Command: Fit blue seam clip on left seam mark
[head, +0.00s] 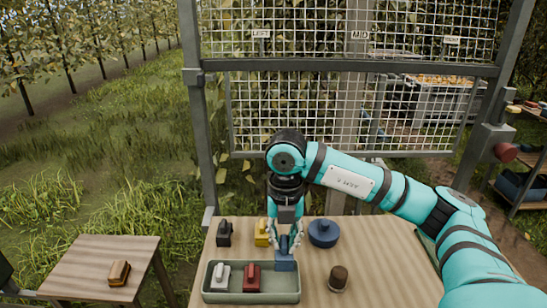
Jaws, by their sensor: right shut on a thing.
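The blue seam clip (285,264) is at the right end of the green tray (250,297) on the wooden table. My right gripper (285,240) points down from above and is shut on its upper part. I cannot tell whether the clip touches the tray floor. The left seam mark, a small white LEFT label (261,33), is on the upper wire mesh panel at the back, far above the gripper. My left gripper is not in view.
A white clip (220,278) and a red clip (252,279) sit in the tray. Behind it stand a black clip (224,234), a yellow clip (262,234) and a blue lidded pot (323,234). A brown cylinder (338,279) stands right. MID (359,35) and right (452,40) labels share the mesh.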

